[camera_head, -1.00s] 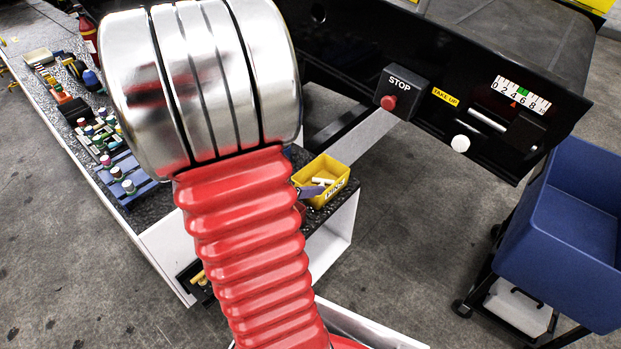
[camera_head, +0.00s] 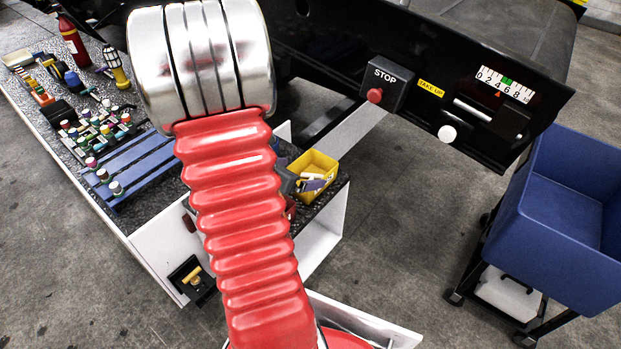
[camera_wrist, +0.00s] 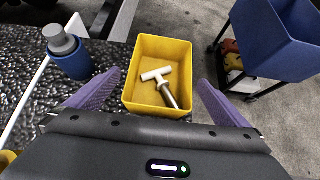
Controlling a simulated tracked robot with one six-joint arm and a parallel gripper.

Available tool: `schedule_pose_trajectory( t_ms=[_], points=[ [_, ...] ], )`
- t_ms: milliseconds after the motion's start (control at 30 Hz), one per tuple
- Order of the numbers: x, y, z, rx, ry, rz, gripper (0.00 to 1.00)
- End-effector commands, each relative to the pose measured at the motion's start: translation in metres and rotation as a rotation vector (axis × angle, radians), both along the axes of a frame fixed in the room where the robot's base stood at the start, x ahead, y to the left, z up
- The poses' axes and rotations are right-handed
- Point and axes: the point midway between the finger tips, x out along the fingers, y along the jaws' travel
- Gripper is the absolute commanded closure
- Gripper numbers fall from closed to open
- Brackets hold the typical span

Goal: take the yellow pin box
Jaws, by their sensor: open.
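The yellow pin box (camera_head: 325,166) stands on the dark speckled top of the white bench, near its right end, just right of my red arm. In the wrist view the yellow pin box (camera_wrist: 184,49) is open at the top and holds a white and metal T-shaped pin. My gripper (camera_wrist: 160,88) is open, with one purple finger on each side of the box's near end. In the head view my arm hides most of the gripper.
A blue container with a grey cap (camera_wrist: 74,58) stands left of the box. A blue bin (camera_head: 575,215) on a dark wheeled cart is at the right. The black belt loader panel with the STOP box (camera_head: 388,84) hangs behind the bench. Bottles and a blue rack (camera_head: 135,165) lie left.

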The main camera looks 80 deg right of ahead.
Motion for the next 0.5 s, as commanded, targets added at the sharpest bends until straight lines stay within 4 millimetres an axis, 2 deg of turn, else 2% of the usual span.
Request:
schedule_pose_trajectory(
  t_ms=[167, 500],
  points=[
    [-0.0039, -0.0082, -0.007, 0.0, 0.0, 0.0, 0.0],
    [-0.0043, -0.009, -0.0076, 0.0, 0.0, 0.0, 0.0]
  ],
)
